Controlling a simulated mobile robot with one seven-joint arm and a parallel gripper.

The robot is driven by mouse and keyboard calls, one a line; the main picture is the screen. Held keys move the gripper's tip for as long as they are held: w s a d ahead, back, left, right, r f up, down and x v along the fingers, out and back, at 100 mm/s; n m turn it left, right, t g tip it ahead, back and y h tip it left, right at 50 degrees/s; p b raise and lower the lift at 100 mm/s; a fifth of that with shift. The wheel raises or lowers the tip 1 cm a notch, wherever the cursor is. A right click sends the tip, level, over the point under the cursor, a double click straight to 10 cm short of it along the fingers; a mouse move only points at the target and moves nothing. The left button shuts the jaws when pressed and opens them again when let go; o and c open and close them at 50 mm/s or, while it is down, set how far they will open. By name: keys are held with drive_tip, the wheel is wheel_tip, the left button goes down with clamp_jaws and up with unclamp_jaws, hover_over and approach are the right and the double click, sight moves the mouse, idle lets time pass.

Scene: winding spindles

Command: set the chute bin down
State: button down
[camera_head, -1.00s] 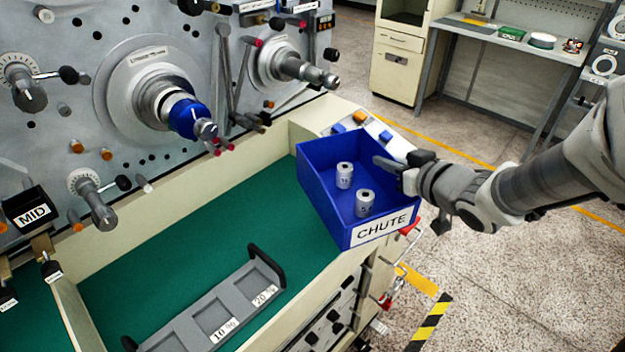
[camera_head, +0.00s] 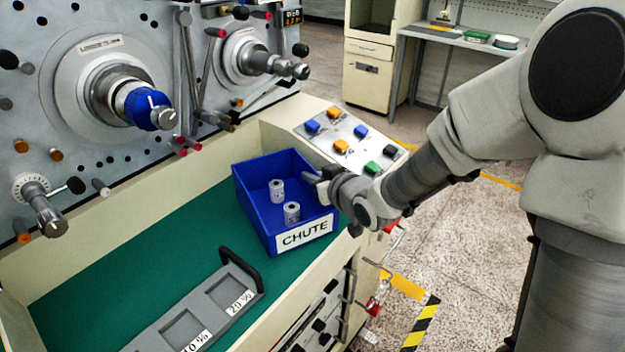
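The blue chute bin (camera_head: 252,203) has a white CHUTE label and holds two small grey cylinders, one (camera_head: 277,191) behind the other (camera_head: 291,212). It is at the right end of the green bench surface (camera_head: 150,265), near the button panel. My gripper (camera_head: 322,180) is at the bin's right wall, with one finger showing over the rim. The wall appears to be between the fingers, though the outer finger is hidden. I cannot tell for certain whether the bin's base touches the green surface.
A grey tray (camera_head: 213,292) with labelled recesses and a black handle lies in front of the bin. The button panel (camera_head: 350,140) is behind it. The machine face with spindles (camera_head: 125,95) rises at left. Green surface left of the bin is clear.

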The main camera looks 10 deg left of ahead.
drive_tip(key=shift+f, duration=0.2)
drive_tip(key=c, duration=1)
unclamp_jaws()
drive_tip(key=shift+r, duration=0.1)
drive_tip(key=shift+c, duration=0.2)
drive_tip(key=shift+r, duration=0.2)
drive_tip(key=p+v, duration=0.2)
drive_tip(key=v, duration=0.7)
drive_tip(key=shift+s+d, duration=0.1)
drive_tip(key=shift+d, duration=0.15)
drive_tip(key=shift+s+d+b, duration=0.15)
drive_tip(key=shift+s+b, duration=0.05)
drive_tip(key=shift+b, duration=0.4)
drive_tip(key=shift+b+v, duration=0.85)
drive_tip(key=shift+v, duration=0.2)
